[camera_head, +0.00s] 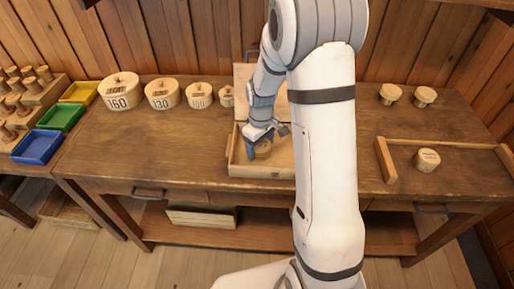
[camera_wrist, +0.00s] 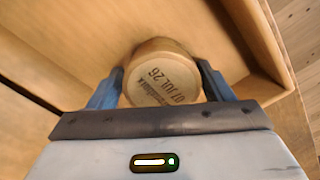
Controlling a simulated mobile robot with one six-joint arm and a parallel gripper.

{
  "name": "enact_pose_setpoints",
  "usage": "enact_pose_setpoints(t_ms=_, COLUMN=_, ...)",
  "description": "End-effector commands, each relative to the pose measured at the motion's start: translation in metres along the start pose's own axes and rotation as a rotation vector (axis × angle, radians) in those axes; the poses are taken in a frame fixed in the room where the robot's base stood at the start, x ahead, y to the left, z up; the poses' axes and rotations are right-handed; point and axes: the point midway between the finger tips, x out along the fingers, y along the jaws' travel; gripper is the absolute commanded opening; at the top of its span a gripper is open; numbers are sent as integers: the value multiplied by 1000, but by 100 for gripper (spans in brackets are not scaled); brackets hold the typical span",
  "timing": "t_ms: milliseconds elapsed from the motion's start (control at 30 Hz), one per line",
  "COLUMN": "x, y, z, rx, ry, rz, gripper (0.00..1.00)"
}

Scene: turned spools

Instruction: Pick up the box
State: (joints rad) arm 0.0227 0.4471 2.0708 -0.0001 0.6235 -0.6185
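A shallow wooden box (camera_head: 275,172) stands open on the workbench, its lid raised at the back. Its pale inner walls fill much of the wrist view (camera_wrist: 60,30). A round wooden piece (camera_head: 263,150) sits inside the box; in the wrist view its end face (camera_wrist: 165,82) shows the stamp "07 JUL 26". My gripper (camera_head: 265,136) points down into the box. In the wrist view its blue fingers (camera_wrist: 160,78) stand on either side of the round piece, very close to it. I cannot tell whether they press on it. My arm hides the box's right part.
Numbered round wooden pieces, marked 160 (camera_head: 120,92), 130 (camera_head: 161,94) and 100 (camera_head: 199,95), stand left on the bench (camera_head: 130,155). Yellow, green and blue trays (camera_head: 36,147) are far left. Two knobs (camera_head: 390,94) and a wooden rail (camera_head: 386,160) are right.

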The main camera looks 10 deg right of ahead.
Motion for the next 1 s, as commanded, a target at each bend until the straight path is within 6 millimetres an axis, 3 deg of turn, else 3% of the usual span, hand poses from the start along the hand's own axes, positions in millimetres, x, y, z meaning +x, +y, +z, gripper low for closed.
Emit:
enact_pose_setpoints(t_ms=367, x=0, y=0, z=0, rx=1, ry=0, rz=0, gripper=42)
enact_pose_setpoints(t_ms=633, x=-3, y=1, z=0, rx=1, ry=1, rz=1, gripper=42)
enact_pose_setpoints(t_ms=767, x=-19, y=1, z=0, rx=2, ry=4, rz=3, gripper=42)
enact_pose_setpoints(t_ms=1000, x=-68, y=1, z=0, rx=2, ry=4, rz=3, gripper=42)
